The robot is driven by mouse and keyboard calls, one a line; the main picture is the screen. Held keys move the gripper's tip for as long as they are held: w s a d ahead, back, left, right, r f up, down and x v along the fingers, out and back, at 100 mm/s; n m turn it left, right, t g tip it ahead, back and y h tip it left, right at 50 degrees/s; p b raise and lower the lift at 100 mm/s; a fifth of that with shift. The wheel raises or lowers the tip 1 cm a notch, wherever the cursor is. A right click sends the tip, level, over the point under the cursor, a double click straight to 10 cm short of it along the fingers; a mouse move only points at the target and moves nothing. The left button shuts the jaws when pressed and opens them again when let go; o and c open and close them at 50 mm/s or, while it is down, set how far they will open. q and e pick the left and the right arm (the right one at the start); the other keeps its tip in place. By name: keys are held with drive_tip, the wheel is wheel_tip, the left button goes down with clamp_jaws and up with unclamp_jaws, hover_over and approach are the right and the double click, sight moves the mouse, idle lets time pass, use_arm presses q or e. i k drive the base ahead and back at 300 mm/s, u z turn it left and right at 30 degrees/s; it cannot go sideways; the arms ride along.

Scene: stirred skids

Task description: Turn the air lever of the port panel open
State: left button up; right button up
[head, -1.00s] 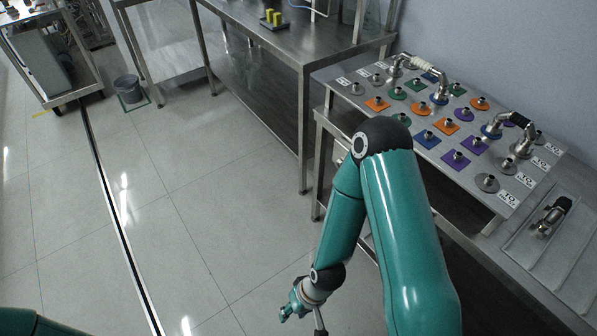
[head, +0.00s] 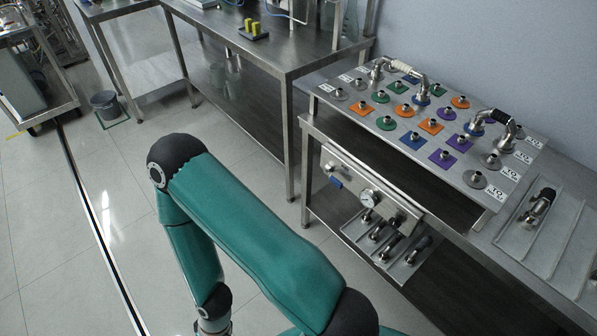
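The port panel (head: 408,143) is a metal plate with coloured tags and metal ports on the bench at the right. Below its front edge hangs a steel plate (head: 345,166) with a round gauge (head: 369,197). A small blue handle (head: 335,183) sits on it at the left, beside a valve fitting (head: 329,168); it looks like the air lever. Its exact turn is too small to tell. My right arm crosses the lower middle, left of that plate, and its forearm runs down out of the picture. Neither of my grippers is in view.
A small tray with several dark-handled fittings (head: 386,238) is under the gauge. Bent pipes (head: 404,69) join ports on the panel. A ribbed tray (head: 560,232) with a loose fitting (head: 538,207) lies at the right.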

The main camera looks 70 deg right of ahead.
sight(327, 170)
drive_tip(key=u, duration=0.4)
drive_tip(key=i, duration=1.4)
drive_tip(key=z, duration=2.4)
drive_tip(key=k, duration=0.4)
drive_tip(key=z, duration=0.45)
drive_tip(key=i, duration=0.4)
drive_tip(key=u, duration=0.1)
